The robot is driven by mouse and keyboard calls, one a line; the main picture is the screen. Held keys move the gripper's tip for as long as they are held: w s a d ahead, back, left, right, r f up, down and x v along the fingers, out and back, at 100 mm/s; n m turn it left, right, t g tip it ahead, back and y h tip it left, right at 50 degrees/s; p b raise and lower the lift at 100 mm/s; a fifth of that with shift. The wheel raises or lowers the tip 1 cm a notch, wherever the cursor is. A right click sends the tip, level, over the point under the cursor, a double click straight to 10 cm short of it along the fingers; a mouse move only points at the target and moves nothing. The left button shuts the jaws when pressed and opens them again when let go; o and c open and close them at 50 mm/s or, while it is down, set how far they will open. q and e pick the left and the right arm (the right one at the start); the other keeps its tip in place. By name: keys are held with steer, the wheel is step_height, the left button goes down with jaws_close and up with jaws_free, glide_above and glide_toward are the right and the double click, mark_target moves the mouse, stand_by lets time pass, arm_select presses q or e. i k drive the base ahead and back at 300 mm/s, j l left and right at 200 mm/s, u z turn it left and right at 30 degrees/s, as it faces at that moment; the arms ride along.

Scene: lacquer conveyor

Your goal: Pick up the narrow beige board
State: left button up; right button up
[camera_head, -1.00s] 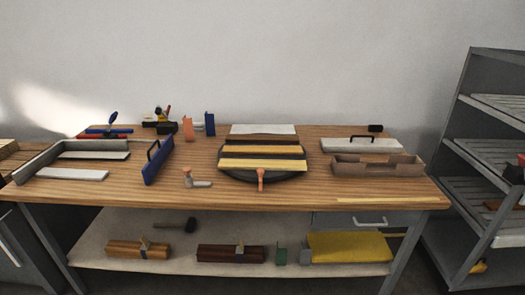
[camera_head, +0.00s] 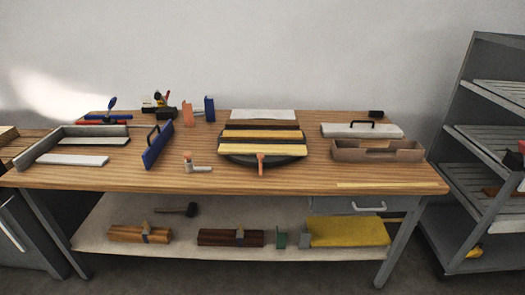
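A thin, narrow beige board (camera_head: 388,185) lies flat near the front right edge of the wooden workbench (camera_head: 300,180). Pale yellow-beige boards also lie side by side with dark brown ones on a dark round turntable (camera_head: 237,158) at the middle of the bench. The front pale board (camera_head: 240,149) is the wider of these, and another pale board (camera_head: 262,134) lies behind it. Neither of my grippers shows in the view.
A brown open tray (camera_head: 378,153) and a white board with a black handle (camera_head: 345,132) stand behind the thin board. A blue handled panel (camera_head: 158,147) stands at left. A grey shelf rack (camera_head: 462,175) is beyond the right end. The front middle of the bench is clear.

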mark_target(228, 136)
steer(key=i+l, duration=0.5)
steer(key=l, duration=0.15)
steer(key=i+l+u, duration=0.1)
steer(key=i+l, duration=0.4)
steer(key=l, duration=0.1)
